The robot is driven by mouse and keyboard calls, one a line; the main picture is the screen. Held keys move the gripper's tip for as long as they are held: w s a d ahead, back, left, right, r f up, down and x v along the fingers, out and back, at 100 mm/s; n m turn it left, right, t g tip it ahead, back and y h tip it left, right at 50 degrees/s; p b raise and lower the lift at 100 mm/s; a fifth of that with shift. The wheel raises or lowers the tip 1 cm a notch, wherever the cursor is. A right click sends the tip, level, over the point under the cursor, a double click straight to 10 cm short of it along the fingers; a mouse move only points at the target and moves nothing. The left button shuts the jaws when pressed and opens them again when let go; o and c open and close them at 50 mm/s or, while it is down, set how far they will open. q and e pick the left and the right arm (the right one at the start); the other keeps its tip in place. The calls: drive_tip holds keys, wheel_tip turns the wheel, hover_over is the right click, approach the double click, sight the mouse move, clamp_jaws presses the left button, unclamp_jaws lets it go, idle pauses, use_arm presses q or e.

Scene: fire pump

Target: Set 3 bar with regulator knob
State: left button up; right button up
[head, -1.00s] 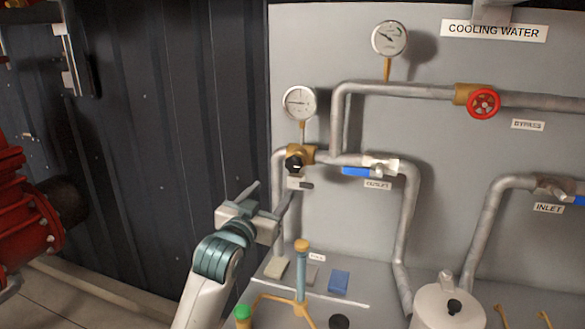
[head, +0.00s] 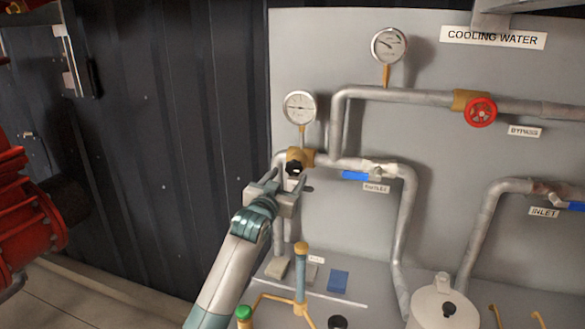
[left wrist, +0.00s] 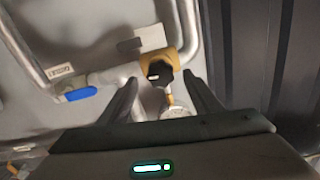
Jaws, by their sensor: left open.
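The black regulator knob (head: 295,168) sits on a brass body (head: 305,155) on the pipe at the left of the grey panel. A round white gauge (head: 299,107) stands just above it; its reading is too small to tell. My left gripper (head: 290,182) is open and empty, just below and in front of the knob in the head view. In the left wrist view the knob (left wrist: 159,73) lies between and beyond the two open fingertips (left wrist: 162,85), with the brass body (left wrist: 178,68) behind it. No contact with the knob shows. My right gripper is not in view.
A blue-handled valve (head: 357,176) is right of the regulator. A second gauge (head: 388,45) and a red handwheel (head: 481,112) are higher up. A stand with a teal post (head: 301,275) and a blue block (head: 338,281) are below. A dark corrugated wall (head: 150,130) is left.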

sight(292, 171)
use_arm(q)
drive_tip(key=shift+p+x, duration=0.65)
drive_tip(key=shift+x, duration=1.95)
drive_tip(key=c, duration=1)
drive_tip(key=shift+c, duration=0.2)
